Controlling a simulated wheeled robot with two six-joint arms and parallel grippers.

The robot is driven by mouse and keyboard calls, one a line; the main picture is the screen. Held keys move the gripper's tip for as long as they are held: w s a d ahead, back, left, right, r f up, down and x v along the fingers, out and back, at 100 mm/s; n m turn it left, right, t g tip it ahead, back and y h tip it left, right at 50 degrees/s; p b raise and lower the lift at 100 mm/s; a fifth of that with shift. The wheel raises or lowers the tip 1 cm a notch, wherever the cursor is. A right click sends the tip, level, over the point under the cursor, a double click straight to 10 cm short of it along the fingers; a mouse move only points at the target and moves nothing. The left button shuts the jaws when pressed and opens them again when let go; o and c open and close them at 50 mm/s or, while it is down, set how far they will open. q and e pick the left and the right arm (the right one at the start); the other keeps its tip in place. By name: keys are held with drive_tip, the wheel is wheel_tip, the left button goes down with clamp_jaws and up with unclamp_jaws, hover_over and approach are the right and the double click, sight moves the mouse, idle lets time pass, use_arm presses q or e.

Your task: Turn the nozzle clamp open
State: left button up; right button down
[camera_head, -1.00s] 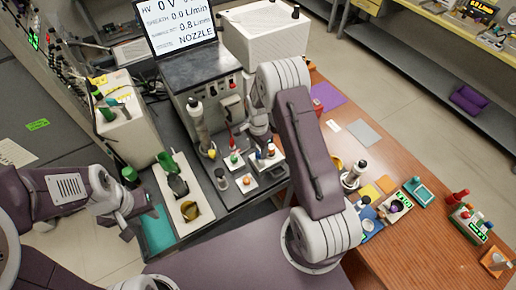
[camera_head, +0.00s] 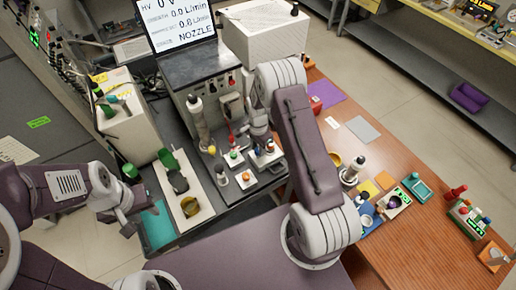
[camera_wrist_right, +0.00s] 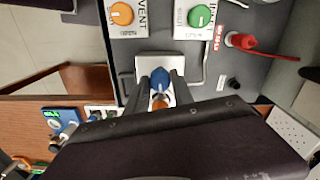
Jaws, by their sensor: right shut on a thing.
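In the right wrist view a small blue knob (camera_wrist_right: 160,78) with an orange part (camera_wrist_right: 158,101) just below it stands in front of a white plate (camera_wrist_right: 148,63). It looks like the nozzle clamp, though no label shows on it. My right gripper (camera_wrist_right: 162,88) is shut on the blue knob, one dark finger on each side. In the head view my right gripper (camera_head: 262,138) is over the front of the dark bench, its tips partly hidden by my arm. My left gripper (camera_head: 138,208) is at the left, near a teal mat, apart from the clamp; its jaws are unclear.
An orange VENT knob (camera_wrist_right: 122,13), a green knob (camera_wrist_right: 199,16) and a red plug (camera_wrist_right: 243,41) are near the clamp. A display reading NOZZLE (camera_head: 177,22) stands behind. A white tray (camera_head: 196,219) with green and yellow items lies left. A wooden table (camera_head: 425,235) holds several small devices.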

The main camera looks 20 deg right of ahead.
drive_tip(key=n+b, duration=0.1)
drive_tip(key=n, duration=0.3)
drive_tip(key=shift+w, duration=0.15)
drive_tip(key=n+b, duration=0.1)
drive_tip(key=n, duration=0.3)
drive_tip(key=shift+r+n+b, duration=0.1)
drive_tip(key=shift+n+b, duration=0.2)
drive_tip(key=n+b, duration=0.1)
drive_tip(key=n, duration=0.3)
drive_tip(key=shift+w+r+n, duration=0.1)
drive_tip(key=shift+r+n, duration=0.05)
drive_tip(key=shift+n, duration=2.15)
drive_tip(key=c, duration=1.1)
unclamp_jaws()
drive_tip(key=shift+s, duration=0.2)
